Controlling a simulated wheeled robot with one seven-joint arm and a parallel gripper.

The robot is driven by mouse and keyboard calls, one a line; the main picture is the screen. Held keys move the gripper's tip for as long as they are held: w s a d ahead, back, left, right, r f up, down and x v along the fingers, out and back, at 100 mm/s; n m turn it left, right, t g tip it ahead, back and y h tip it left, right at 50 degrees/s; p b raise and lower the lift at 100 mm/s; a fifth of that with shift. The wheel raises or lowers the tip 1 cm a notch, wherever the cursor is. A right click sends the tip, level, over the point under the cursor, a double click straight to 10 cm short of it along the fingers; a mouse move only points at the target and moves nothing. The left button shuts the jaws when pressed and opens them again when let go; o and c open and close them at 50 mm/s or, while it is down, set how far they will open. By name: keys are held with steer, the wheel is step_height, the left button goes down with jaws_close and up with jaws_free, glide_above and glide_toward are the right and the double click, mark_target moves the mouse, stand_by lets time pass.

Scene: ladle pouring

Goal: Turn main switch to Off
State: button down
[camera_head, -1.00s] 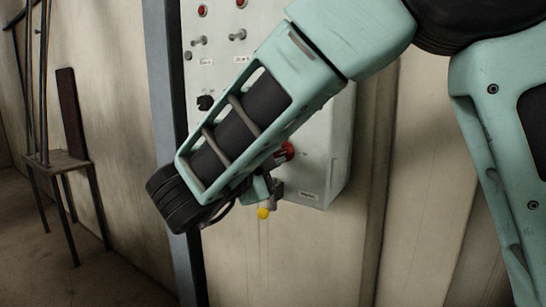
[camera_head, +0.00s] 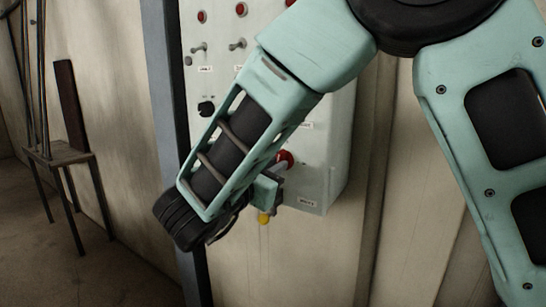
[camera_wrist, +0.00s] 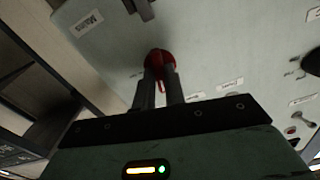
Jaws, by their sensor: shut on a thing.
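The switch panel (camera_head: 325,165) is a pale grey-green box on the wall, partly hidden behind my arm. A red rotary knob (camera_head: 285,158) sits on its lower part. It also shows in the wrist view as a red knob (camera_wrist: 159,57) with a protruding grip. My gripper (camera_wrist: 162,82) is shut on this red knob, one dark finger on each side. In the head view my gripper (camera_head: 275,180) is small and partly hidden by my wrist. A label reading "Mains" (camera_wrist: 87,24) is on the panel in the wrist view. The knob's pointed-to setting cannot be read.
The panel also carries a black knob (camera_head: 206,108), toggle switches (camera_head: 237,45) and red lamps (camera_head: 241,9). A dark lever (camera_wrist: 141,8) shows in the wrist view. A stool (camera_head: 58,156) stands at left.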

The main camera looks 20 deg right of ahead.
steer(key=shift+n+p, duration=0.85)
steer(key=shift+n, duration=0.35)
steer(key=c, duration=1.5)
jaws_free()
steer(key=shift+o, duration=0.2)
steer(key=shift+a, duration=0.1)
steer(key=b+v, duration=0.7)
steer(key=v, duration=1)
steer(key=shift+s, duration=0.15)
